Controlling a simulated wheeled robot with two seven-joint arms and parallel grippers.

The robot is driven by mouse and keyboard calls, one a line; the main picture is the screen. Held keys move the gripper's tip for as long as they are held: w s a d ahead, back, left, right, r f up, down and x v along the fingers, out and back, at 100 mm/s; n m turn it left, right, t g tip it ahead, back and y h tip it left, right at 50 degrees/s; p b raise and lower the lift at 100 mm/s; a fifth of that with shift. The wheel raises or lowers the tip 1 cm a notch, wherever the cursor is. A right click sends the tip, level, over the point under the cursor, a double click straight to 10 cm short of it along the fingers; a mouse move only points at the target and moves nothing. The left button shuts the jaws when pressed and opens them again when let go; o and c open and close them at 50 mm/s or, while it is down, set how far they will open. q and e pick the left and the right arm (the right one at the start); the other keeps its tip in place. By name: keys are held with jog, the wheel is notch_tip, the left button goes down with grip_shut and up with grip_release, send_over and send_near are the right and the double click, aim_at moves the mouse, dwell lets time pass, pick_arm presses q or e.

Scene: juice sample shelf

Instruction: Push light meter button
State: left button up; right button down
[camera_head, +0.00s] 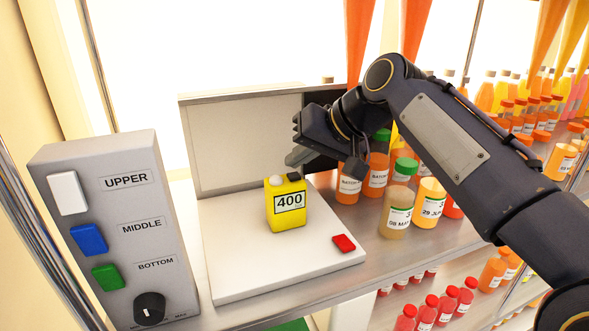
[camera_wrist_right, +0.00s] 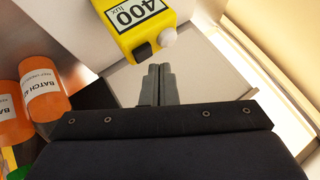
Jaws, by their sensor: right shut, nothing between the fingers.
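The yellow light meter (camera_head: 287,206) stands upright on the white base of a booth, with "400" on its label. A white dome and a black button (camera_head: 293,177) sit on its top. My right gripper (camera_head: 291,160) is above and just behind the meter, shut and empty. In the right wrist view, the shut fingertips (camera_wrist_right: 159,70) point toward the meter (camera_wrist_right: 128,22); its black button (camera_wrist_right: 142,52) and white dome (camera_wrist_right: 168,36) are just ahead of them. I see a gap between fingertips and button. My left gripper is not in view.
The booth base (camera_head: 235,268) has a red button (camera_head: 344,243). A grey control box (camera_head: 115,225) with white, blue and green switches and a black knob stands at left. Several juice bottles (camera_head: 397,211) stand close by at right, under my right arm.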

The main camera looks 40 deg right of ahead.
aim_at(299, 177)
jog(key=shift+r, duration=0.15)
notch_tip(299, 177, up, 6)
jog(key=p, duration=0.5)
dwell(0.4)
